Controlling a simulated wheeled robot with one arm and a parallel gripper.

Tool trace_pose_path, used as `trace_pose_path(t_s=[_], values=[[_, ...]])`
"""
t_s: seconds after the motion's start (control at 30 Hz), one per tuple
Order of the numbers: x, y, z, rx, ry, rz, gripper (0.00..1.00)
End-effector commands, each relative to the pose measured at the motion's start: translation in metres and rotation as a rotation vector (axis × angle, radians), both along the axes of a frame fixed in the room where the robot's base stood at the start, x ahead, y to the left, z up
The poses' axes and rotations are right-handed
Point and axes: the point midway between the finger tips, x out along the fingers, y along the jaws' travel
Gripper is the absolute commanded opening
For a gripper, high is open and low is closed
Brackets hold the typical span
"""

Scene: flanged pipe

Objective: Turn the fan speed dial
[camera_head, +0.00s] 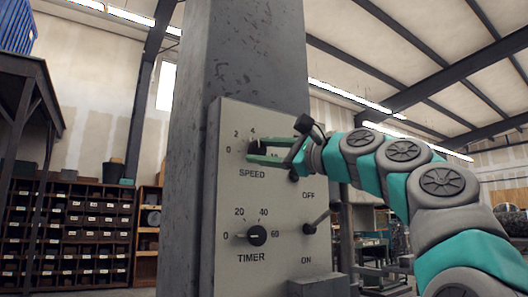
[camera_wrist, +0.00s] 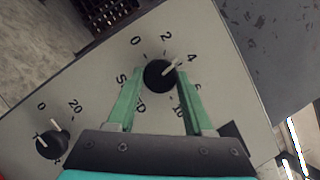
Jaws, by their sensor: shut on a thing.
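The black speed dial (camera_head: 255,146) is on the upper part of the grey control panel (camera_head: 232,200), above the word SPEED. In the wrist view the speed dial (camera_wrist: 158,77) sits between my two green fingers, its white pointer towards the 4. My gripper (camera_head: 250,152) reaches in from the right and is shut on the dial. In the wrist view the fingertips of my gripper (camera_wrist: 160,74) are on either side of the dial. The fingers hide part of the scale.
The timer dial (camera_head: 257,235) is lower on the panel, with a lever switch (camera_head: 314,224) to its right between OFF and ON. The panel is on a grey column (camera_head: 245,60). Shelves with bins (camera_head: 80,225) stand at the left.

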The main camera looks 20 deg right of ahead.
Motion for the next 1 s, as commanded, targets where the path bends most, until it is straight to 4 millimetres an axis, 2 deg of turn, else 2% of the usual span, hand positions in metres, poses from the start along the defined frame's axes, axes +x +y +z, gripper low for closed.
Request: trace_pose_path(t_s=[1.0], values=[[0.0002,0.0000,0.0013,-0.158,-0.052,0.002,0.00]])
